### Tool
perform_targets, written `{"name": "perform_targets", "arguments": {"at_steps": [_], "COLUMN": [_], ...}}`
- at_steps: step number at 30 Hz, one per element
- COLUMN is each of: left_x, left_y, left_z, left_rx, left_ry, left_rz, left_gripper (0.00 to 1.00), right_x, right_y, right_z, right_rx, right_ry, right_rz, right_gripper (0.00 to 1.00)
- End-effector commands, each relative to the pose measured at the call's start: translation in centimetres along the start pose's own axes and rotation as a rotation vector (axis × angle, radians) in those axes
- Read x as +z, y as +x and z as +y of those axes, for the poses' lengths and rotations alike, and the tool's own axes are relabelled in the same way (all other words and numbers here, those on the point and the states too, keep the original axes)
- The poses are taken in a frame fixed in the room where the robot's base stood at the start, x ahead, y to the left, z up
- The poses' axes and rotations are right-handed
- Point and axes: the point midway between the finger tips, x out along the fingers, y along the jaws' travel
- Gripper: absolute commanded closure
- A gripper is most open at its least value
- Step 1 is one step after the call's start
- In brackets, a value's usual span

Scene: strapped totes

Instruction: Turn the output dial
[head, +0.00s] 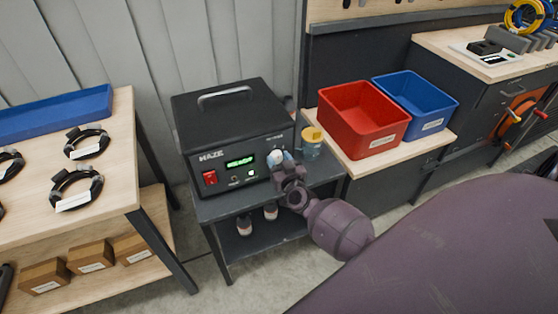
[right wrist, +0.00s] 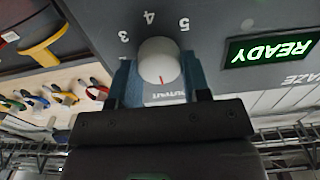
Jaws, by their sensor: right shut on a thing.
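The output dial (right wrist: 158,62) is a round white knob on the grey front panel of a dark power unit (head: 238,118). In the right wrist view it appears upside down, with a red mark on its lower part, towards the OUTPUT label. Numbers 3, 4 and 5 show around it. My right gripper (right wrist: 160,84) is shut on the dial, with a blue finger on each side. In the head view the right gripper (head: 281,160) is at the unit's right front, partly covering the dial. My left gripper is not in view.
The unit's green display (right wrist: 270,50) reads READY, and a red switch (head: 210,177) sits at its left. Red (head: 352,122) and blue (head: 428,105) bins are further right. A bench with cable coils (head: 86,143) is left.

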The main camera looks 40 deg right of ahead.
Motion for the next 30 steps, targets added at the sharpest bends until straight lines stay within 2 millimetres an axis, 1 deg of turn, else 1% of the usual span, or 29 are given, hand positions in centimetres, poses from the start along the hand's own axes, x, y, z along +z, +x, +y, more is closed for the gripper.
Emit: {"name": "perform_targets", "arguments": {"at_steps": [5,11,19,30], "left_x": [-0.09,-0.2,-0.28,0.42], "left_y": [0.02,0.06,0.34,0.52], "left_z": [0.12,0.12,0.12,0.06], "left_rx": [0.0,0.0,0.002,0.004], "left_ry": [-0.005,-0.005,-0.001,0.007], "left_rz": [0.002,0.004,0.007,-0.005], "left_gripper": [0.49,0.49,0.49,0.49], "right_x": [0.02,0.07,0.18,0.38], "right_y": [-0.02,-0.05,-0.06,-0.08], "right_z": [0.04,0.05,0.17,0.3], "right_rx": [0.001,0.001,0.001,0.001], "right_ry": [0.062,0.203,0.454,0.805], "right_rz": [-0.001,-0.001,-0.002,-0.003], "right_gripper": [0.8,0.8,0.8,0.8]}}
